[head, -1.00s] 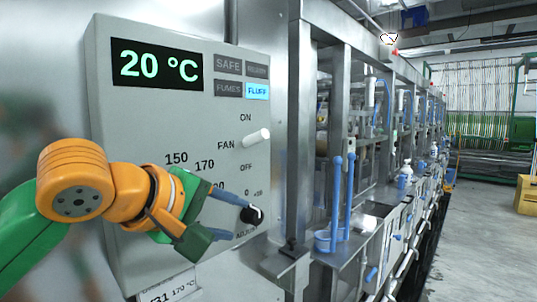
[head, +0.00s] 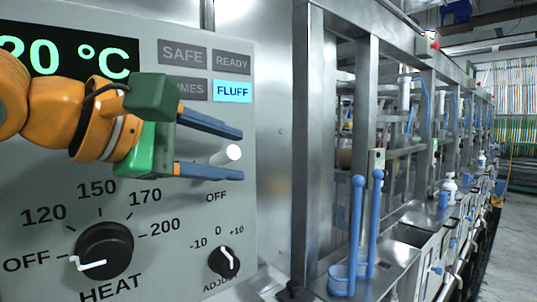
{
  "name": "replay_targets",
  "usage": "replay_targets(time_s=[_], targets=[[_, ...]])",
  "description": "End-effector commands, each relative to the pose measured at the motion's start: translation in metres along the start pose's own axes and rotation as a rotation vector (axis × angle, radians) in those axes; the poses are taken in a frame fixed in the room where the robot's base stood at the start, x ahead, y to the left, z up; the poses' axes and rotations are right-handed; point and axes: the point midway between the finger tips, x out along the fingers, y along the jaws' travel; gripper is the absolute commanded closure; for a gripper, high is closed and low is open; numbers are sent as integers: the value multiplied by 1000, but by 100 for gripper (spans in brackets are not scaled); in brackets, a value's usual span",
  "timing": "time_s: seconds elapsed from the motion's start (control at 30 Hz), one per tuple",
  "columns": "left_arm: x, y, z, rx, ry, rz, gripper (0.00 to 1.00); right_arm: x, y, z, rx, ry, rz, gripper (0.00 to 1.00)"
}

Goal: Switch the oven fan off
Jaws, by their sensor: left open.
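The white fan lever (head: 228,156) sticks out from the grey oven control panel (head: 180,275), its tip pointing right and slightly up. The OFF label (head: 217,197) shows below it; the FAN and ON labels are hidden behind my left gripper. My left gripper (head: 240,153) is open, with one blue finger above the lever and the other below it. In this picture the lever lies between the fingertips; I cannot tell whether either finger touches it. My right gripper is not in view.
The black heat knob (head: 104,251) and smaller adjust knob (head: 224,262) sit lower on the panel. The FLUFF tile (head: 232,91) is lit blue; SAFE and READY are grey. Metal frames and a blue-handled holder (head: 357,235) stand to the right.

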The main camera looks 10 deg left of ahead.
Motion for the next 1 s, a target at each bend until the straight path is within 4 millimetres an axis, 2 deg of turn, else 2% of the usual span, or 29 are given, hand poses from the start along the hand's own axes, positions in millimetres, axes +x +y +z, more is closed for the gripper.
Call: replay_targets(time_s=[0.1, 0.27, 0.4, 0.57, 0.77, 1.0], targets=[[24, 4, 1, 1, 3, -4, 45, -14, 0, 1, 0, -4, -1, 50], [49, 2, 1, 3, 2, -3, 45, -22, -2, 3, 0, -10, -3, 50], [57, 0, 0, 2, 0, -2, 45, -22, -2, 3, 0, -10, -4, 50], [57, 0, 0, 3, 0, -1, 45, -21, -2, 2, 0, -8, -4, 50], [57, 0, 0, 3, 0, -1, 100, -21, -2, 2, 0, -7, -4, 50], [56, 0, 0, 3, 0, -1, 100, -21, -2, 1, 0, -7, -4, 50]])
